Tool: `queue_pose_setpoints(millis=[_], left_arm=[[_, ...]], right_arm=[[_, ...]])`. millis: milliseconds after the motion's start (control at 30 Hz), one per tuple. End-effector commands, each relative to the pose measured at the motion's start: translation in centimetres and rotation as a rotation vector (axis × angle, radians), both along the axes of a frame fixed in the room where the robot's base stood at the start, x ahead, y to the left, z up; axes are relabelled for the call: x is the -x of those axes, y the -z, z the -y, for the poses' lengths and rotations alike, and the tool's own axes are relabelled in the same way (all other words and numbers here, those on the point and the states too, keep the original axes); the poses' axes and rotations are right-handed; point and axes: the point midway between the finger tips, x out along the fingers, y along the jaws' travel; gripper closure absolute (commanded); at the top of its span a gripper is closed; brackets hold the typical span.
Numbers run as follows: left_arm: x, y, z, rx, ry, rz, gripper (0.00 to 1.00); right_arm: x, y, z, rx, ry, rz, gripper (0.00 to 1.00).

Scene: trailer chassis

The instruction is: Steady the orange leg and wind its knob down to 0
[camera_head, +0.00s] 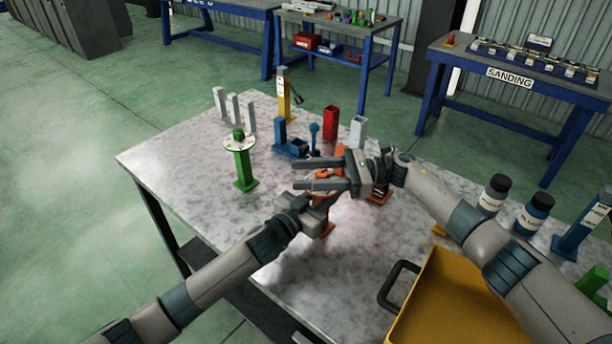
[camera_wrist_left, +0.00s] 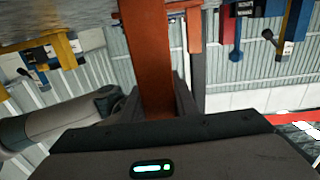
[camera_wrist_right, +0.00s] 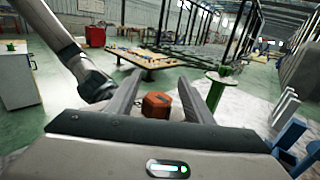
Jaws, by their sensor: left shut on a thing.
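The orange leg stands on the table under my grippers; its foot (camera_head: 325,231) shows in the head view. In the left wrist view its orange post (camera_wrist_left: 148,60) runs between the fingers. My left gripper (camera_head: 320,203) is shut on the post. The leg's orange knob (camera_head: 322,174) shows at the top, and as a faceted block in the right wrist view (camera_wrist_right: 156,106). My right gripper (camera_head: 296,175) is open, its fingers on either side of the knob with gaps visible. The dial marks are hidden.
A green leg (camera_head: 242,165) with a round plate stands left. Blue parts (camera_head: 292,148), a red post (camera_head: 330,122) and a yellow post (camera_head: 284,95) stand behind. Another orange foot (camera_head: 380,196) is under my right arm. A yellow tray (camera_head: 455,300) lies at the front right.

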Motion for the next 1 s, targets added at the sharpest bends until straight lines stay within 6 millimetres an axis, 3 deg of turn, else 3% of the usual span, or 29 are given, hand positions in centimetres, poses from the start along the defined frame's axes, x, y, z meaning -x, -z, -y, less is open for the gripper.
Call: queue_pose_setpoints(millis=[467,667,1000], left_arm=[[0.0,0.2,0.0,0.0,-0.001,-0.004,1.0],[0.0,0.1,0.0,0.0,-0.002,-0.003,1.0],[-0.1,0.1,-0.1,0.0,-0.002,-0.002,1.0]], right_arm=[[0.0,0.4,0.9,0.004,0.0,-0.003,0.54],[-0.3,0.4,3.3,0.003,0.0,-0.003,0.54],[-1.1,0.3,9.2,0.003,0.002,-0.004,0.54]])
